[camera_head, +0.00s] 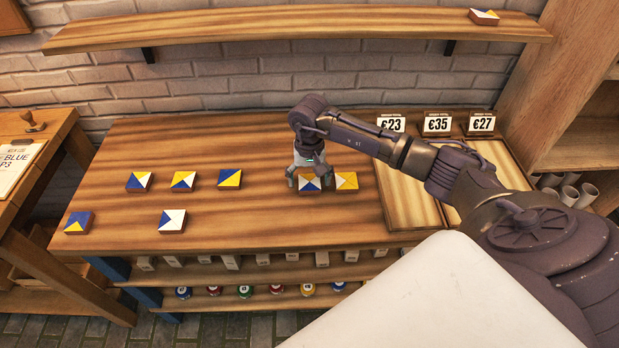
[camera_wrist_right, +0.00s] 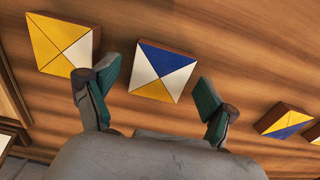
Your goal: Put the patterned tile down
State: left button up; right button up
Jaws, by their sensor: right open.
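A patterned tile (camera_head: 309,184) in blue, white and yellow lies flat on the wooden table (camera_head: 250,215). My right gripper (camera_head: 308,178) is above this tile. In the right wrist view the same tile (camera_wrist_right: 164,70) sits between the two spread green-padded fingers (camera_wrist_right: 158,88), and neither finger is seen pressing on it. A yellow and white tile (camera_head: 346,181) lies just to its right; it shows at the upper left of the wrist view (camera_wrist_right: 62,42). My left gripper is not in view.
Several other tiles lie on the left of the table, including a blue and white one (camera_head: 140,181) and a blue and yellow one (camera_head: 78,222). Price signs (camera_head: 437,122) stand at the back right. A shelf (camera_head: 300,30) runs along the wall. The table's middle is clear.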

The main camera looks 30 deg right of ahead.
aim_at(309, 182)
notch_tip(309, 182, up, 12)
jog(key=b, duration=0.2)
dwell(0.5)
